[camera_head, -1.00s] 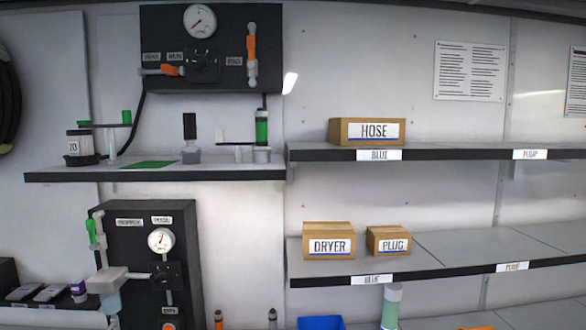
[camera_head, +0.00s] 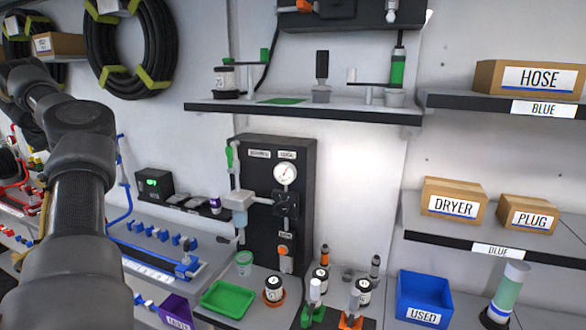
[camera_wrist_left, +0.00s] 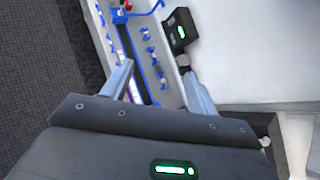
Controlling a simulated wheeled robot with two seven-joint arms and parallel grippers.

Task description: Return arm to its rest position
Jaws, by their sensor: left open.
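My left arm (camera_head: 75,180) comes in along the left side of the head view and bends away near the top left. Its gripper cannot be made out there. In the left wrist view my left gripper (camera_wrist_left: 157,85) is open, with its two grey fingers apart and nothing seen between them at close range. Beyond the fingers is a rack of blue-handled fittings (camera_wrist_left: 146,40), with a black box with a green light (camera_wrist_left: 180,30) to its right. My right arm and gripper are in neither current view.
The bench below holds a green tray (camera_head: 228,299), a blue bin marked USED (camera_head: 423,300) and several bottles. A black gauge panel (camera_head: 290,215) stands behind. The upper shelf (camera_head: 300,112) juts out above. Coiled hoses (camera_head: 130,45) hang at upper left.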

